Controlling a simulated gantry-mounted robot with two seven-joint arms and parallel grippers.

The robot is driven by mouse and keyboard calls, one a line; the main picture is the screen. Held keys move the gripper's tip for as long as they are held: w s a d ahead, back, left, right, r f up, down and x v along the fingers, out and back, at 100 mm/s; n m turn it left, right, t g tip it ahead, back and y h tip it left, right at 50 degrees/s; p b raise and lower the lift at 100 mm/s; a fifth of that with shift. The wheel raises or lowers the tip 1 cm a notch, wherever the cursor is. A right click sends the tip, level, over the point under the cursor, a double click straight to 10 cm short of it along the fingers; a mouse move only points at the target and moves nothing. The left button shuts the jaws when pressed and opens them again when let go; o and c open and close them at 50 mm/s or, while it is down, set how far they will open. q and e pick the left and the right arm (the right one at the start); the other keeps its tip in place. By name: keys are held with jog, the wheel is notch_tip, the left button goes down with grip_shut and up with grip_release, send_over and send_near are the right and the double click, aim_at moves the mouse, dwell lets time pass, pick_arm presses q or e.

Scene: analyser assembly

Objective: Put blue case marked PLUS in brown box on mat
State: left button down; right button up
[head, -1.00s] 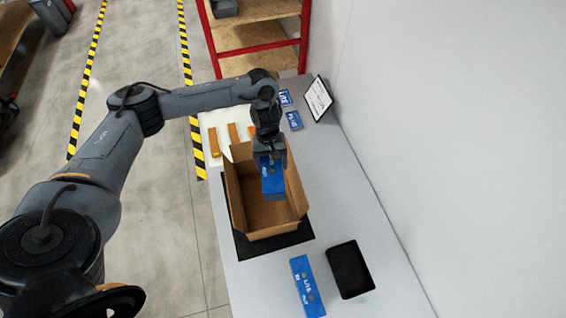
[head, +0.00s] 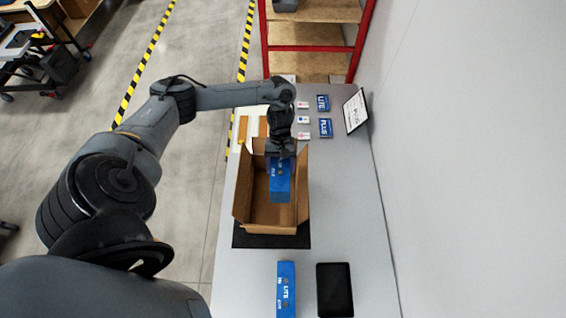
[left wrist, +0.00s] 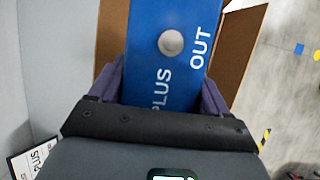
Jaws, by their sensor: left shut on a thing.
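My left gripper (head: 281,153) is shut on the blue case (head: 280,182) and holds it over the open brown box (head: 272,214). In the left wrist view the case (left wrist: 171,75) shows the words PLUS and OUT between my two fingers, with the brown box (left wrist: 238,50) around and behind it. The case's lower end appears within the box opening; I cannot tell whether it touches the bottom. The box stands on the black mat (head: 270,240) with its flaps open. My right gripper is not in view.
A second blue case marked LITE (head: 286,287) and a black tray (head: 334,290) lie at the near end of the table (head: 345,220). Blue LITE (head: 323,103) and PLUS (head: 326,128) cards, small white items and a tilted sign (head: 355,110) are at the back.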

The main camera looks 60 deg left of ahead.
pick_arm(q)
jog(key=shift+f, duration=0.65)
jog(key=shift+f+b, duration=9.35)
jog(key=shift+f, duration=2.8)
jog(key=shift+c, duration=0.2)
grip_release()
jog(key=shift+o, duration=0.2)
jog(key=shift+f, duration=0.1)
